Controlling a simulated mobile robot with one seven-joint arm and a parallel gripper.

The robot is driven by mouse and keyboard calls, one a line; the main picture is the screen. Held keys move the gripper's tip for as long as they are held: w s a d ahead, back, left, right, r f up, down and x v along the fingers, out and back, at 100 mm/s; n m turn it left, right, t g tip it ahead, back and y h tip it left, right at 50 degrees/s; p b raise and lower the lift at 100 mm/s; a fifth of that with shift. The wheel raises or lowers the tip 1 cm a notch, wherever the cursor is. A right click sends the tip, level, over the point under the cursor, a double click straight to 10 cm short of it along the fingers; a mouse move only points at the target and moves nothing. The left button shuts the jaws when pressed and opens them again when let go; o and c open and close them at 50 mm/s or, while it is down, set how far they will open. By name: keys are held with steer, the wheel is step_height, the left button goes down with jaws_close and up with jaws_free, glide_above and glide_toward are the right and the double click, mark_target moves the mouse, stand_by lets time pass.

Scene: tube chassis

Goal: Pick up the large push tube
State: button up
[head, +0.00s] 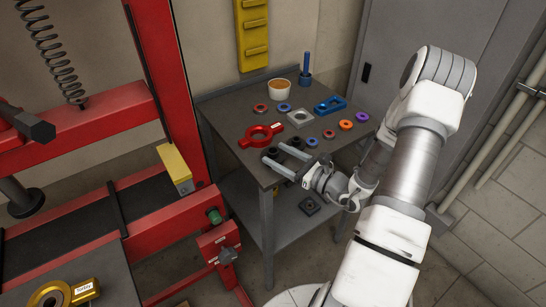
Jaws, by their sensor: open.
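My gripper (274,153) is open over the near edge of the grey table (236,110). Its two fingers point left, just below the red ring-shaped tool with a handle (261,135). No part is clearly marked as the large push tube. A slim blue upright piece on a round base (306,68) stands at the table's back. A white cup-like piece with an orange-brown top (279,90) stands to its left. Both are well apart from my gripper.
Several coloured rings, a grey square block (300,119) and a blue block (330,105) lie on the table. A red press frame (182,90) stands close on the left. A grey cabinet (425,40) is behind. A lower shelf holds a dark part (310,206).

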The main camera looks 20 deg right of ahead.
steer(key=shift+x, duration=1.35)
jaws_close()
